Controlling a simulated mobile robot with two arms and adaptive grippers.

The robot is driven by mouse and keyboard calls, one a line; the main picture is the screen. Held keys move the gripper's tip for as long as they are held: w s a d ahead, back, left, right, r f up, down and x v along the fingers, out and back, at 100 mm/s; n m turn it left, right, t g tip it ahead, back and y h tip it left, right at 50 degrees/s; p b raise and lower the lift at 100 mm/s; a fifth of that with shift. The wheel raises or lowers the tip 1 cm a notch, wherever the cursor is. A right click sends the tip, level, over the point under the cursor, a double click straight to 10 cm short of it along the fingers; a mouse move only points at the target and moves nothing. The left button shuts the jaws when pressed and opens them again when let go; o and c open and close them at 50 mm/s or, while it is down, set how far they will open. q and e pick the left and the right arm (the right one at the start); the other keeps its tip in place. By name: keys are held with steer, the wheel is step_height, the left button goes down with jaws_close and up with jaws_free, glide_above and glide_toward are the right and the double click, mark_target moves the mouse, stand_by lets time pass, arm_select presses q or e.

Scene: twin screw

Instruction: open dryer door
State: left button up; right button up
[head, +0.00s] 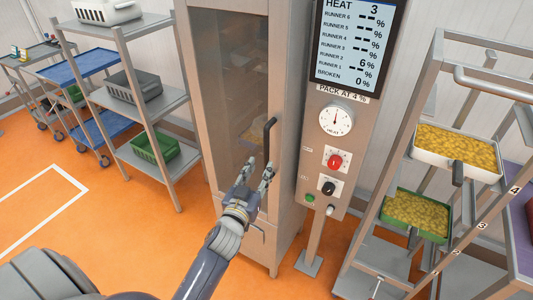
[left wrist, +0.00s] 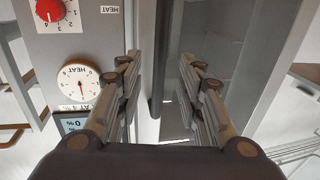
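The dryer is a tall beige cabinet whose door (head: 228,75) has a large glass pane and looks shut. A black vertical handle (head: 269,136) is on the door's right side. My left gripper (head: 262,167) is open at the handle's lower end. In the left wrist view, the handle (left wrist: 157,65) stands between the two spread fingers (left wrist: 158,60), with a gap visible on both sides. How far the fingertips reach past the handle is unclear. My right gripper is not in view.
A control panel (head: 322,150) with a dial, red knob and screen (head: 352,45) stands just right of the door. A rack with trays of yellow pieces (head: 455,150) is farther right. A shelf unit (head: 160,108) stands left. Orange floor (head: 110,210) is open in front.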

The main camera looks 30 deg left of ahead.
mark_target(266, 158)
arm_select(q)
steer(key=w, duration=0.4)
steer(key=w+a+p, duration=0.1)
steer(key=w, duration=0.2)
jaws_close()
